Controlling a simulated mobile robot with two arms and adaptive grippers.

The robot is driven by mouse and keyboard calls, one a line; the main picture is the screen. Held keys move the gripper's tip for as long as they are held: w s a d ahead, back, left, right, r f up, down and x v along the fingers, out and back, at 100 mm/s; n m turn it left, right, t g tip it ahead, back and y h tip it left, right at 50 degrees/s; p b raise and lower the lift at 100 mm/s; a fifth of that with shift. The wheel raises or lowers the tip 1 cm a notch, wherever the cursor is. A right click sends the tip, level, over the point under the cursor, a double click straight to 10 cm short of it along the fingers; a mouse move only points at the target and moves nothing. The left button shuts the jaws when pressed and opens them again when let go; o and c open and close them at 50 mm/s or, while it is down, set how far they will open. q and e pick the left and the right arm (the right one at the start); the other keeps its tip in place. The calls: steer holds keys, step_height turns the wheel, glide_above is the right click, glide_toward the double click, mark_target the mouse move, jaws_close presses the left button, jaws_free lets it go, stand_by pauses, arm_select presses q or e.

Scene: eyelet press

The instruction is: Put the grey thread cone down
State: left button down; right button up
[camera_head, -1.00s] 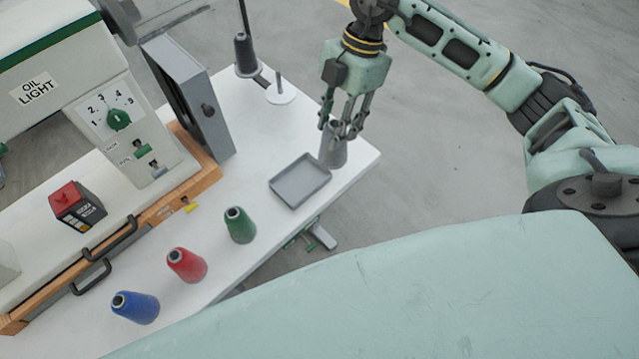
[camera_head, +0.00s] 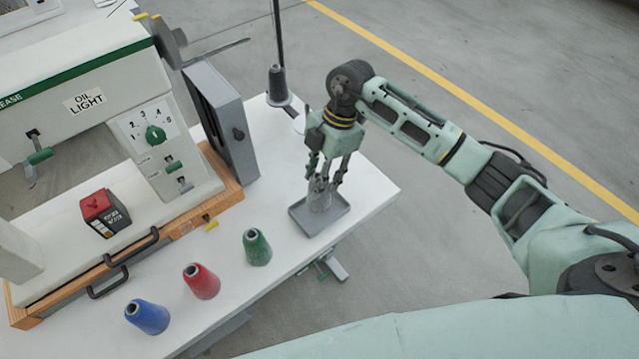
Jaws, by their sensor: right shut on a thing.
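My right gripper (camera_head: 323,185) points down and is shut on the grey thread cone (camera_head: 320,201). The fingers cover the cone's upper part. The cone is upright, over the inside of the shallow grey tray (camera_head: 337,222). I cannot tell whether its base touches the tray floor. My left gripper is not in view.
Green (camera_head: 257,247), red (camera_head: 201,281) and blue (camera_head: 147,316) thread cones stand in a row on the white table (camera_head: 372,190). A grey cone on a thread stand (camera_head: 278,84) is behind the tray. The sewing machine (camera_head: 100,100) fills the left side.

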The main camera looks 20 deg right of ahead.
step_height(320, 180, down, 4)
steer(key=shift+p, duration=0.55)
steer(key=shift+f, duration=0.2)
steer(key=o, duration=1.2)
steer(key=shift+r, duration=0.1)
